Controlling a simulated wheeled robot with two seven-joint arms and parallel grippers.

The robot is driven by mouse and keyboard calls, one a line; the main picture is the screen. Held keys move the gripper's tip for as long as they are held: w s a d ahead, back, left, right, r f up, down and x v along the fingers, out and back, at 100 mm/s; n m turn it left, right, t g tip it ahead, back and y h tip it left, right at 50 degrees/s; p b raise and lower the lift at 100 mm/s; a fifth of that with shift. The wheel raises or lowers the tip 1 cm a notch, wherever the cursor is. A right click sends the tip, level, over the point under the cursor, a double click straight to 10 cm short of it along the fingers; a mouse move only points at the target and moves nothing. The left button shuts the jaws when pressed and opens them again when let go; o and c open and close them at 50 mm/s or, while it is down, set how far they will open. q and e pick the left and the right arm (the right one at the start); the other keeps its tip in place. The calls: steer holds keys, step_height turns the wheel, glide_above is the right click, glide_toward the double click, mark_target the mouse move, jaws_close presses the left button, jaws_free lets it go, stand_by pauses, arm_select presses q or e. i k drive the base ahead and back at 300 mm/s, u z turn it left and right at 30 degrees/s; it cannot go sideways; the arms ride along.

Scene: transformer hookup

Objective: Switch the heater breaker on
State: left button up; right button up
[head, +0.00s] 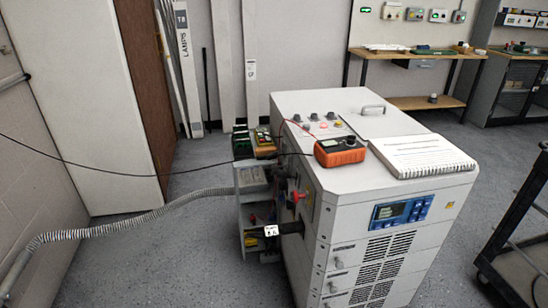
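No part is clearly marked as the heater breaker, and labels are too small to read. A large white cabinet (345,206) stands in the middle, with a blue control panel (401,211) on its front. On its left side are a red knob (297,196) and a black part (291,228) sticking out, with a small black-and-white tag (271,231) at its end. An open grey side box (252,177) there holds small parts, partly hidden. Small switch boxes (414,14) hang on the back wall. Neither of my grippers is in view.
An orange meter (340,152) and a spiral notebook (422,155) lie on the cabinet top. A grey corrugated hose (130,222) and a thin black cable (85,169) cross the left side. A dark cart (520,240) stands at right. Floor (150,265) is open at front left.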

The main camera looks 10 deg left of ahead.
mark_target(268, 159)
steer(key=u, duration=1.6)
steer(key=i, duration=1.95)
steer(key=z, duration=3.35)
steer(key=i, duration=0.5)
steer(key=u, duration=0.15)
